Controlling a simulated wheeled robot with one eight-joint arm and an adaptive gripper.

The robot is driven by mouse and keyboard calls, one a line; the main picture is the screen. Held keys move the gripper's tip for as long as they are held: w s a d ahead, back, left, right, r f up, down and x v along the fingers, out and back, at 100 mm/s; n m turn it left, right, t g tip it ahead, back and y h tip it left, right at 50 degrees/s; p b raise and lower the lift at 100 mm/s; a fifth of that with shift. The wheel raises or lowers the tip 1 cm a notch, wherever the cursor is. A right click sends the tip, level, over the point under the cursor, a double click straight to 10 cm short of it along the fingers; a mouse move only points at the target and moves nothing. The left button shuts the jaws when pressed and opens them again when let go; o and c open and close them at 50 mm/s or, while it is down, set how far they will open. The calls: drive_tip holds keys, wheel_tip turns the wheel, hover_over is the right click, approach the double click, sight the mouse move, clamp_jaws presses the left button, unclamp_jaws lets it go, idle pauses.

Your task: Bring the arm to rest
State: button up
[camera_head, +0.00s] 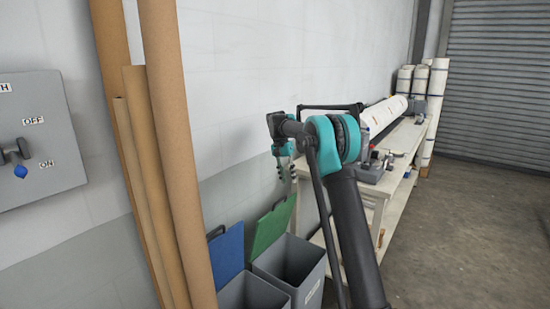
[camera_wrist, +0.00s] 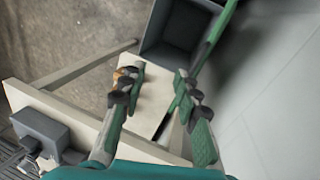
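My arm (camera_head: 350,215) rises from the bottom of the head view and bends at a teal joint. My gripper (camera_head: 284,168) hangs at its far end, in front of the wall and above the bins. In the wrist view the two green-and-black fingers of my gripper (camera_wrist: 156,84) stand apart with a gap between them. Nothing is held in that gap. A small orange-brown patch shows by the left fingertip; I cannot tell what it is.
A grey bin with a green lid (camera_head: 274,228) and one with a blue lid (camera_head: 227,254) stand by the wall. Brown tubes (camera_head: 178,150) lean left, near a switch box (camera_head: 40,140). A workbench (camera_head: 400,140) with a white roll stands beyond my arm. Floor at right (camera_head: 470,230) is clear.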

drive_tip(key=s+d+f+n+t+y, duration=0.1)
drive_tip(key=s+d, duration=0.4)
drive_tip(key=s, duration=0.6)
drive_tip(key=s+d+f+n+t+y, duration=0.15)
drive_tip(key=s+d, duration=0.35)
drive_tip(key=s, duration=0.5)
drive_tip(key=s+d+f+n+t, duration=0.1)
drive_tip(key=s+f, duration=0.4)
drive_tip(key=s, duration=0.7)
drive_tip(key=s+d+f+n+t, duration=0.2)
drive_tip(key=s+f, duration=0.4)
drive_tip(key=s, duration=0.7)
drive_tip(key=shift+s+d, duration=0.2)
drive_tip(key=shift+d, duration=0.05)
